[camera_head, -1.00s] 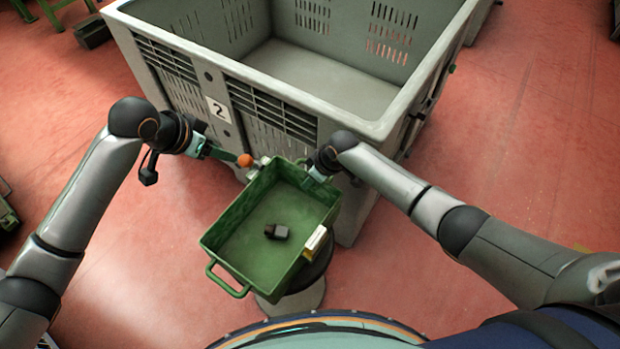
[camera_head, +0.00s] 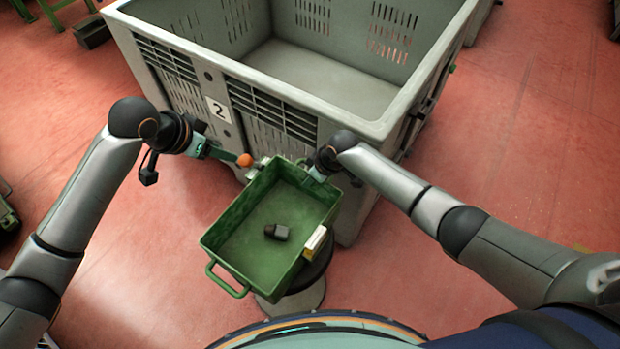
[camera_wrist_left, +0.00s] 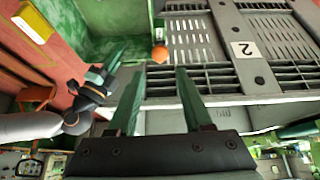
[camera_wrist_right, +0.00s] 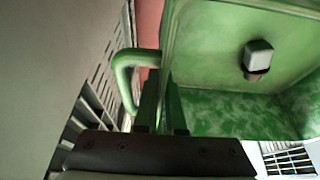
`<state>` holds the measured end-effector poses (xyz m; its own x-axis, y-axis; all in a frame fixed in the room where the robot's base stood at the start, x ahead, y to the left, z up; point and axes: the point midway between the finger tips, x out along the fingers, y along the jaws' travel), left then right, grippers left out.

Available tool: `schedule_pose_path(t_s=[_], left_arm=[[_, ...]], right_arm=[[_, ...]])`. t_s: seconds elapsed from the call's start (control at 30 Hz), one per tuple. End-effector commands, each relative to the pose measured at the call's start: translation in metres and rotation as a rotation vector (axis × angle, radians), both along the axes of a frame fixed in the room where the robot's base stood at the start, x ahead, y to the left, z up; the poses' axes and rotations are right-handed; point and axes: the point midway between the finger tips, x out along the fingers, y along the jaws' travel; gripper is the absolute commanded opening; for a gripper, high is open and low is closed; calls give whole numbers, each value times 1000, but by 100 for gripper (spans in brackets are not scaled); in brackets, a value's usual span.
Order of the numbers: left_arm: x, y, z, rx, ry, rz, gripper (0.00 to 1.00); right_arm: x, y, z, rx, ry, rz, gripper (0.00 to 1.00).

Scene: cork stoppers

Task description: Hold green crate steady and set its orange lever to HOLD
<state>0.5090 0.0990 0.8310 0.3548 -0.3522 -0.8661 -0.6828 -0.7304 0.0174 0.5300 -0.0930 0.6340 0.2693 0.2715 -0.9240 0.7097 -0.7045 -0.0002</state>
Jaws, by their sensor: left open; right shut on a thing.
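The green crate (camera_head: 238,216) sits on a small round grey stand (camera_head: 304,296) against the big grey bin. The lever's orange knob (camera_head: 245,160) is beyond the crate's far left corner; its setting cannot be read. My left gripper (camera_head: 238,157) is open beside the knob. In the left wrist view the knob (camera_wrist_left: 159,54) shows between the open fingers, near their tips. My right gripper (camera_head: 318,174) is shut on the crate's wall at the far right corner. In the right wrist view its fingers (camera_wrist_right: 160,88) close on the green wall beside a handle (camera_wrist_right: 128,78).
A dark stopper-like block (camera_head: 276,231) lies on the crate's floor. A yellow and white label (camera_head: 315,243) is on its right wall. The large grey bin (camera_head: 345,118), marked 2, stands close behind. Red floor is free to the left and right.

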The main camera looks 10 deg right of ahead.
Motion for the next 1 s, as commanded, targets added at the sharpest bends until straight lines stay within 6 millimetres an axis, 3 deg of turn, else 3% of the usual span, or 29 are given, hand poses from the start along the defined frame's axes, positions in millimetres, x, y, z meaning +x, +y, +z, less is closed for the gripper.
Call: schedule_pose_path(t_s=[0.8, 1.0], left_arm=[[0, 0, 0, 0, 0, 0, 50], [-4, -1, -7, 53, -27, -54, 29]], right_arm=[[0, 0, 0, -1, 2, 0, 0], [0, 0, 0, -1, 2, 0, 0]])
